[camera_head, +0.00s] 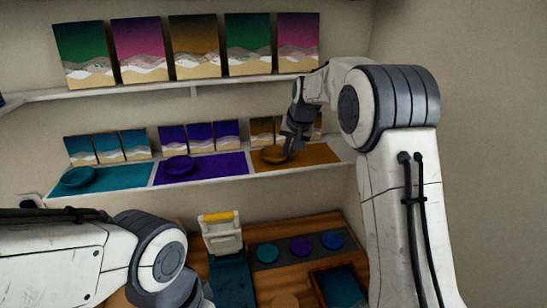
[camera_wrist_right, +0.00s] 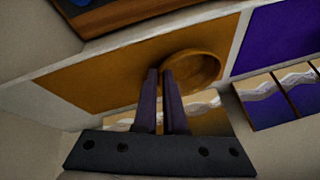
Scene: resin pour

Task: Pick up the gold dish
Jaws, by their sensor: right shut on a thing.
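The gold dish (camera_head: 274,154) is on the gold mat (camera_head: 312,155) at the right end of the middle shelf. It also shows in the right wrist view (camera_wrist_right: 205,67), at the tips of my right gripper. My right gripper (camera_head: 287,147) reaches in from the right, and its two dark fingers (camera_wrist_right: 166,75) are close together on the near part of the dish's rim. Whether the dish touches the mat or is slightly raised, I cannot tell. My left arm comes in at the lower left of the head view, and its gripper is out of the picture.
A teal dish (camera_head: 78,177) and a purple dish (camera_head: 179,166) sit on matching mats along the same shelf. Small panels stand behind them. Large panels line the upper shelf (camera_head: 190,90). Below, a wooden table (camera_head: 315,224) holds several round pieces and a white-and-yellow item (camera_head: 220,232).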

